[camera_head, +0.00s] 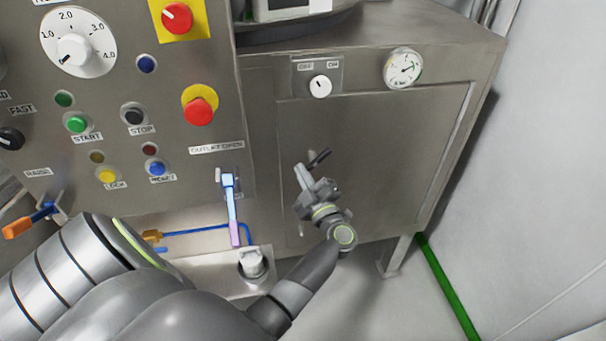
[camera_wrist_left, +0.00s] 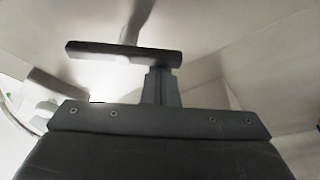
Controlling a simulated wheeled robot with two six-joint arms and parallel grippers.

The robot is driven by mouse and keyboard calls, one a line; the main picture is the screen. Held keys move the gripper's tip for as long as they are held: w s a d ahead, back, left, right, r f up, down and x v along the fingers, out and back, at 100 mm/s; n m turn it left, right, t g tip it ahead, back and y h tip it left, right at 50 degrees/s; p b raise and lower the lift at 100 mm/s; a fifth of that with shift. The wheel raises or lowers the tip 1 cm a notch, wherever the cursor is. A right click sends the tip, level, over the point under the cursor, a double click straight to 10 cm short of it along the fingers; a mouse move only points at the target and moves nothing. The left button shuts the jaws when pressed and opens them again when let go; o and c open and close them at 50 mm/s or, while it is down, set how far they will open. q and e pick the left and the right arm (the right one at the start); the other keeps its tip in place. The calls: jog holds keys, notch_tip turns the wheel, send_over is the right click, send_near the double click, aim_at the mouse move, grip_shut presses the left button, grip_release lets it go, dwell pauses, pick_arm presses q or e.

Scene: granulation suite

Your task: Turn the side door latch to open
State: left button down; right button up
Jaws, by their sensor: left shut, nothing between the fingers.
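The side door (camera_head: 375,150) is a grey metal panel on the right part of the machine, and it looks closed. Its latch shows as a short black handle (camera_head: 320,157), tilted up to the right in the head view. In the left wrist view the latch appears as a dark bar (camera_wrist_left: 110,52) on a pale stem, lying nearly level. My left gripper (camera_head: 303,177) is shut and empty, just below and left of the handle. Its fingers (camera_wrist_left: 160,86) reach up close to the bar's right part; I cannot tell whether they touch. Part of the latch is hidden behind the gripper.
An OFF/ON knob (camera_head: 320,87) and a round gauge (camera_head: 403,68) sit above the door. A control panel with a red stop button (camera_head: 199,110) is at left. A blue-and-purple lever (camera_head: 231,205) hangs left of my gripper. Floor is free at right.

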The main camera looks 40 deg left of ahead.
pick_arm(q)
jog(key=shift+w+d+f+n+g+h+b, duration=0.25)
jog(key=shift+f+n+g+h+b, duration=0.15)
jog(key=shift+n, duration=1.15)
jog(key=shift+w+d+f+n+g+h+b, duration=0.25)
jog(key=shift+n+g+b, duration=0.25)
jog(key=shift+n, duration=1.1)
jog(key=shift+w+d+f+n+g+h+b, duration=0.25)
jog(key=shift+w+f+n+g+b, duration=0.15)
jog(key=shift+n, duration=1.15)
jog(key=shift+s, duration=0.1)
